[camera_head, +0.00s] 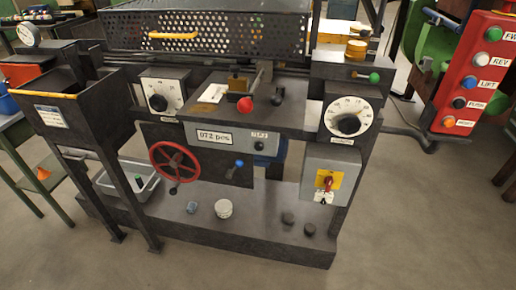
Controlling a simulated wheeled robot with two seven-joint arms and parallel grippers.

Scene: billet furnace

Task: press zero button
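A white counter plate (214,138) reading "072 pcs" is on the dark front panel of the machine, in the middle of the head view. Just right of it is a small grey plate with a round black button (259,145). A small white label (259,134) sits above this button; its text is too small to read for sure. I cannot tell whether the button is pressed. Neither of my grippers is in view, and nothing covers the button.
A red handwheel (175,162) and a blue-knobbed lever (238,164) are below the counter. A red-knobbed lever (245,104) stands above. Dials flank the panel. A yellow-and-red switch (326,181) is at lower right, a red button box (474,75) farther right. The floor in front is clear.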

